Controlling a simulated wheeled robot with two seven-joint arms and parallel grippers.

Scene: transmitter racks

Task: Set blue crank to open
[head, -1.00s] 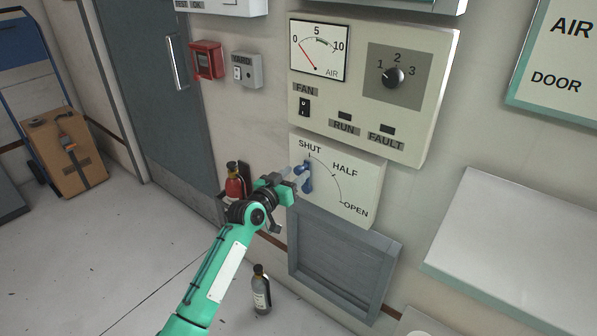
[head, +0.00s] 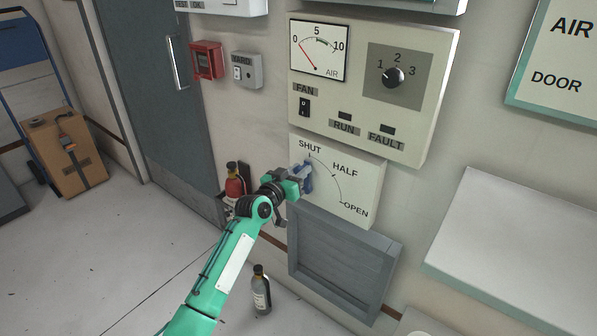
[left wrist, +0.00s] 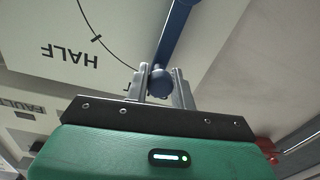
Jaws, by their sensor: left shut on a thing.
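The blue crank (head: 307,176) is on a pale panel (head: 350,190) marked SHUT, HALF and OPEN along an arc. In the head view its upper end is by the SHUT mark. My left gripper (head: 299,178) is at the crank and partly hides it. In the left wrist view the blue crank (left wrist: 176,35) runs down to a round blue knob, and my left gripper (left wrist: 160,85) is shut on that knob, one finger on each side. My right gripper is not in view.
Above is a control panel (head: 435,80) with an air gauge, a fan switch and a selector knob. Below is a grey louvred vent (head: 340,262). A white surface (head: 520,235) juts out at right.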

